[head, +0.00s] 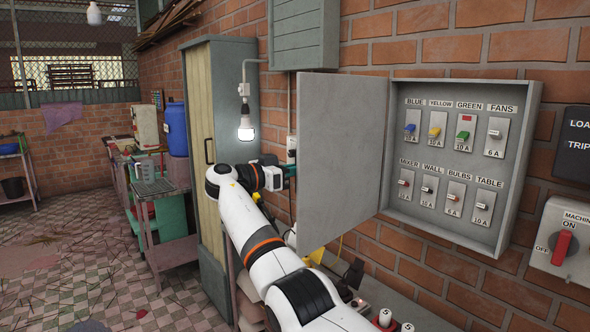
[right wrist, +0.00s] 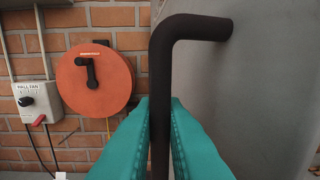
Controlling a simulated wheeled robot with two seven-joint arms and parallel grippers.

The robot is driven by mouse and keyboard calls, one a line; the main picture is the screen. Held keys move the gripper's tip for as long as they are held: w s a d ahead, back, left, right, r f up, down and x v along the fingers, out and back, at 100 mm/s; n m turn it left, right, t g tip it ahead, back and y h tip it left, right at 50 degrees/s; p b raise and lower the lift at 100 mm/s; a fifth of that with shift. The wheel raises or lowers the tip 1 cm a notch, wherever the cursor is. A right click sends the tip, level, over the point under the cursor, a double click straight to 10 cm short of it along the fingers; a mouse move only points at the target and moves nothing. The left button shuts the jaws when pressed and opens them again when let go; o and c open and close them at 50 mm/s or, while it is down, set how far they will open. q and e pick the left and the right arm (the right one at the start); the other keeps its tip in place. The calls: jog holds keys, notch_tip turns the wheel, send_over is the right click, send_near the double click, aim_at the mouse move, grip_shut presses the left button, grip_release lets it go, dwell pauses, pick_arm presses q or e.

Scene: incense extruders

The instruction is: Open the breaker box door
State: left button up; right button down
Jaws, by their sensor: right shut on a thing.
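The grey breaker box (head: 517,150) is on the brick wall, and its inside with two rows of labelled breakers shows in the head view. Its door (head: 340,150) is swung out to the left, hinged at the box's left side. My right gripper (head: 290,170) is at the far left edge of the door, partly hidden behind it. In the right wrist view its teal fingers (right wrist: 160,140) are shut on the black bent handle (right wrist: 162,70) on the door's grey face (right wrist: 245,90). My left gripper is not in view.
A lit bulb (head: 246,130) hangs beside a tall cabinet (head: 222,110) left of the door. A MACHINE switch box (head: 570,240) is right of the breaker box. The wrist view shows a round orange disc (right wrist: 95,80) and a WALL FAN switch (right wrist: 38,103).

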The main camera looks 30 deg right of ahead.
jog(key=shift+d, duration=0.1)
jog(key=c, duration=1.9)
grip_release()
jog(key=shift+c, duration=0.2)
jog(key=shift+o, duration=0.5)
jog(key=shift+d, duration=0.2)
jog(key=a+b, duration=0.2)
jog(key=a, duration=1)
jog(key=shift+s+b, duration=0.15)
jog(key=shift+b, duration=0.2)
